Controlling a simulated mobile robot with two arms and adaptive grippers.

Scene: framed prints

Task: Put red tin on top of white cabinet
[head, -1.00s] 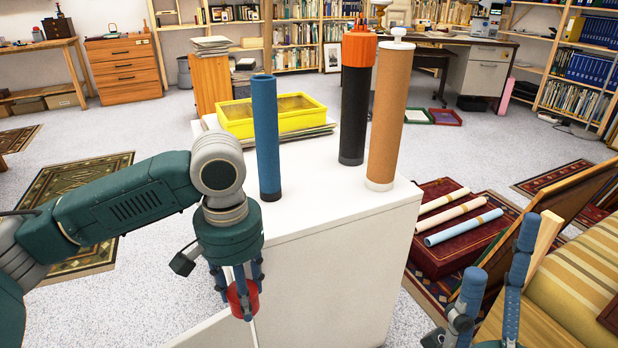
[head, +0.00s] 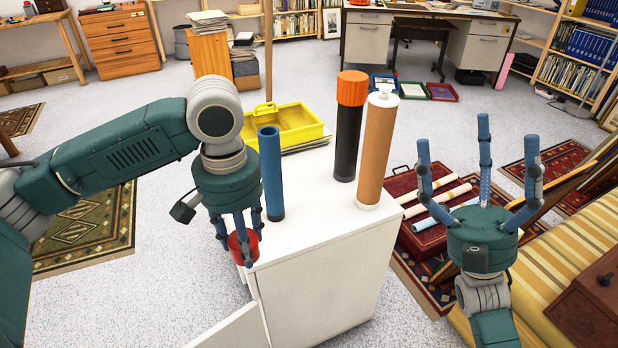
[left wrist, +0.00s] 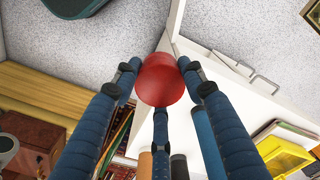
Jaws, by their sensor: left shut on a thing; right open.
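The red tin (head: 241,248) is in the fingers of my left gripper (head: 240,240), which points down at the near left corner of the white cabinet (head: 318,268). I cannot tell whether the tin touches the cabinet top. The cabinet door (head: 232,330) stands open at the front. My right gripper (head: 482,165) is open and empty, fingers up, right of the cabinet.
On the cabinet top stand a blue tube (head: 271,175), a black tube with orange cap (head: 347,125) and a brown tube (head: 380,150). A yellow tray (head: 300,135) lies at its back. The top's front middle is clear. A striped sofa (head: 545,255) stands at right.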

